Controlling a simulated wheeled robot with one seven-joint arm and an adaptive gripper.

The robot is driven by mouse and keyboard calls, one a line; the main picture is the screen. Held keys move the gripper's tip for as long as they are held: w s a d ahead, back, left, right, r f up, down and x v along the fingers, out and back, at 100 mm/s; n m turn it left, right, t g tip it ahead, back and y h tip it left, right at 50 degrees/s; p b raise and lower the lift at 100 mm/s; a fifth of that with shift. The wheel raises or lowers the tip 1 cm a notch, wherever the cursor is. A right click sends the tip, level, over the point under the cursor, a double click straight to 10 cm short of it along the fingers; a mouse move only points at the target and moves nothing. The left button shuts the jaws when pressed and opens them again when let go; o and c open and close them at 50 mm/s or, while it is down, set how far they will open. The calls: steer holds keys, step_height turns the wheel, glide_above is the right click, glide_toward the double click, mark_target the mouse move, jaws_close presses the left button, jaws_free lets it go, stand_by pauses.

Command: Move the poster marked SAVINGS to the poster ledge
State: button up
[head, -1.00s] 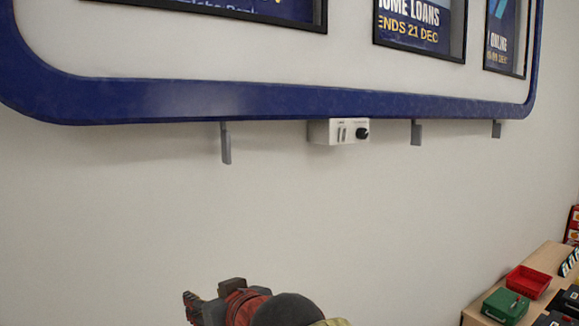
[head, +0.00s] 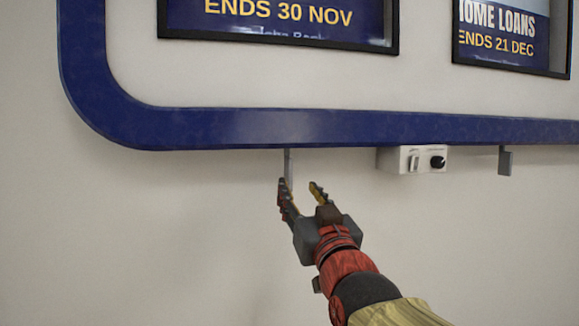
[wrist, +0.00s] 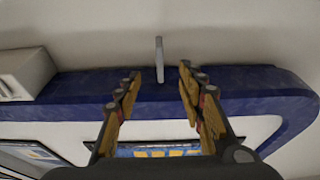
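No word SAVINGS is readable in any view. A dark blue poster (head: 280,18) in a black frame, reading "ENDS 30 NOV", is cut off by the top edge in the head view. My gripper (head: 298,184) is open and empty, raised below the thick blue border (head: 300,128). A thin grey tab (head: 288,162) hangs from the border just beyond the fingertips. In the wrist view, which is upside down, the tab (wrist: 159,60) lines up with the gap between the fingers (wrist: 158,82). I cannot tell whether they touch. The poster ledge is not identifiable.
A second framed poster (head: 510,38), "HOME LOANS, ENDS 21 DEC", is at the upper right. A white box with a black knob (head: 412,159) sits under the border, with another grey tab (head: 505,160) to its right. The wall below is bare.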

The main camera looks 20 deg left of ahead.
mark_target(291, 176)
steer(key=p+x, duration=0.3)
steer(key=x, duration=0.1)
steer(key=shift+r+p, duration=0.15)
steer(key=shift+p, duration=0.15)
steer(key=shift+w+a, duration=0.4)
steer(key=shift+w, duration=0.2)
steer(key=shift+x, duration=1.85)
steer(key=shift+c, duration=1.3)
jaws_close()
steer(key=shift+r, duration=0.1)
